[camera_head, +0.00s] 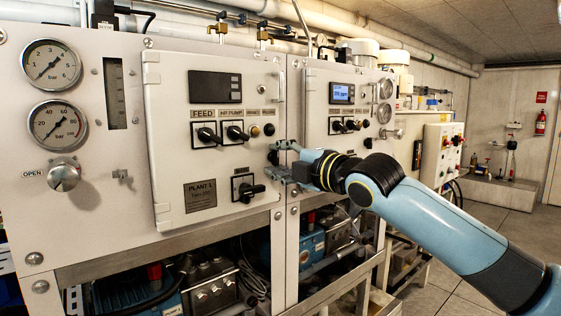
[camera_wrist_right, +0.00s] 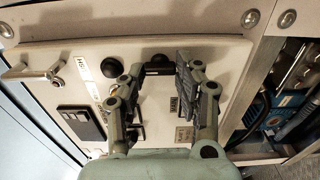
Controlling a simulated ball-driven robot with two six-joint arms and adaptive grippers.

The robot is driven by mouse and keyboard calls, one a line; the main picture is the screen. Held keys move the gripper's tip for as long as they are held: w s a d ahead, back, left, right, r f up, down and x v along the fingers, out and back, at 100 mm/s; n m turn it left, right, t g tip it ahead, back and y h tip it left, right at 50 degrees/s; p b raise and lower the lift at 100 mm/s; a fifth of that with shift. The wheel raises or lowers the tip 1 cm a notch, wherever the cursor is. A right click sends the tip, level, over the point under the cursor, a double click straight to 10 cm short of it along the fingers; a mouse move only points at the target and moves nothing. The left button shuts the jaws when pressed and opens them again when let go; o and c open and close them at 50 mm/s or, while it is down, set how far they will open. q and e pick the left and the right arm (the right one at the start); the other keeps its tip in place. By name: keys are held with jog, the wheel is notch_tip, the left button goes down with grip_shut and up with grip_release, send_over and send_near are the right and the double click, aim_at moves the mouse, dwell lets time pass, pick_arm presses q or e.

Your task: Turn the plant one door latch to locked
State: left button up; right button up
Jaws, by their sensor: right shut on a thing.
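The plant one door (camera_head: 172,90) is a white panel with a "PLANT 1" plate, and it looks closed. Its black latch (camera_head: 272,157) sits at the right edge of the door, partly hidden by my right gripper (camera_head: 277,162). In the right wrist view, the black latch (camera_wrist_right: 158,69) shows between the two fingers of my right gripper (camera_wrist_right: 160,75). The gripper is shut on the latch. The latch's exact angle is hard to tell behind the fingers. My left gripper is not in view.
The door carries black FEED (camera_head: 206,135) and HP PUMP (camera_head: 236,132) knobs and a lower switch (camera_head: 250,190). Gauges (camera_head: 51,65) are at the left. The plant two door (camera_head: 318,90) is close to the right. Open floor (camera_head: 500,225) lies at the right.

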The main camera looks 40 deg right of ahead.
jog(key=o, duration=1.1)
jog(key=shift+o, duration=0.2)
jog(key=shift+s, duration=0.1)
jog(key=s, duration=0.7)
jog(key=shift+s+d, duration=0.15)
jog(key=shift+d, duration=0.15)
